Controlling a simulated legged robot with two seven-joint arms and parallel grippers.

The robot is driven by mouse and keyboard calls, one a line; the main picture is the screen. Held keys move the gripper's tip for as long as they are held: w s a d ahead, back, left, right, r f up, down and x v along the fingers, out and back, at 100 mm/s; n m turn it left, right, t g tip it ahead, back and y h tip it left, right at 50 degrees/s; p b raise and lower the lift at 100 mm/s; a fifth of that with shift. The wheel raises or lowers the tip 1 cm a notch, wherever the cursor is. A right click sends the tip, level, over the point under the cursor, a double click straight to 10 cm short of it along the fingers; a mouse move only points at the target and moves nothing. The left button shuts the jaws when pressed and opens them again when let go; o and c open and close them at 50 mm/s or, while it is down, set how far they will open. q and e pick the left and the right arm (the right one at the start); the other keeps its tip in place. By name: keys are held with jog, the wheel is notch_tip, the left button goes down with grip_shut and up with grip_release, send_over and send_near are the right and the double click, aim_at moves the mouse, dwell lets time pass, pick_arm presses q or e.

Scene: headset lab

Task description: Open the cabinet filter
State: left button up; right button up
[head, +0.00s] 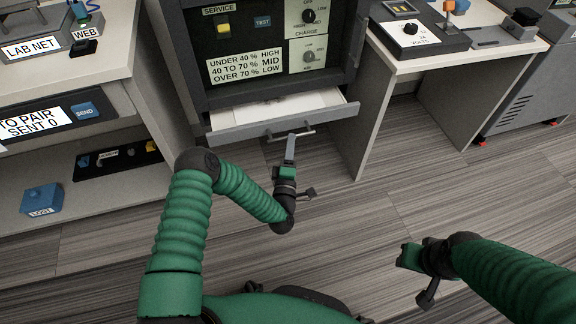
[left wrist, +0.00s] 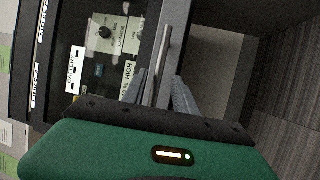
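The grey cabinet (head: 187,45) stands at the top centre of the head view. Its low drawer (head: 235,126) is out a little, and a pale white interior shows behind its front. A metal bar handle (head: 290,134) is on the drawer front; it also shows in the left wrist view (left wrist: 164,48). My left gripper (head: 291,142) is at this handle. In the left wrist view its two fingers (left wrist: 161,78) stand apart on either side of the bar, with a gap. My right gripper (head: 405,256) is away from the cabinet, above the floor at right; its fingers are not clear.
A shelf unit (head: 160,90) stands to the left of the cabinet, with a blue box (head: 42,200) on its lower shelf. A white table (head: 460,55) with a control box (head: 415,32) stands to the right. The floor (head: 360,220) before the cabinet is clear.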

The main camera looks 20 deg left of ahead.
pick_arm(q)
jog(key=p+v, duration=0.5)
jog(key=v, duration=0.9)
jog(key=shift+p, duration=0.3)
jog(key=shift+d, duration=0.15)
